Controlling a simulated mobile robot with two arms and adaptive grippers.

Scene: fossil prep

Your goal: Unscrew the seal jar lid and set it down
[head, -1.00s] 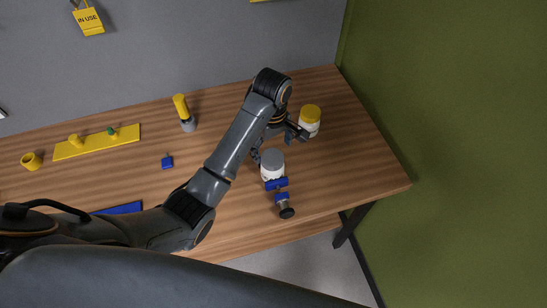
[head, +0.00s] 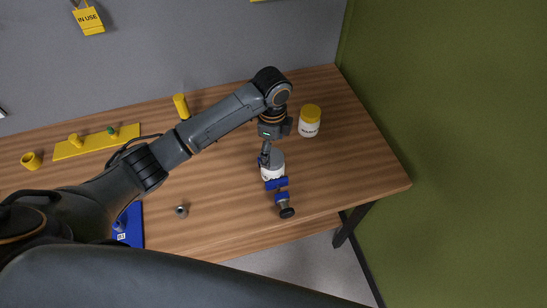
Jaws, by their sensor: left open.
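A white jar (head: 270,174) with a grey lid (head: 278,158) stands upright at a blue clamp (head: 277,184) with a dark knob, near the table's front right. I cannot tell by label which is the seal jar. My left gripper (head: 265,158) points down at the left part of the grey lid, with its fingers open. Whether they touch the lid is unclear. My right gripper is not in view.
A yellow rack (head: 95,143), a yellow cup (head: 31,161) and a yellow-handled tool (head: 181,106) are at the left and back. A small grey metal piece (head: 182,211) and a blue mat (head: 134,225) lie in front. The table's right end is clear.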

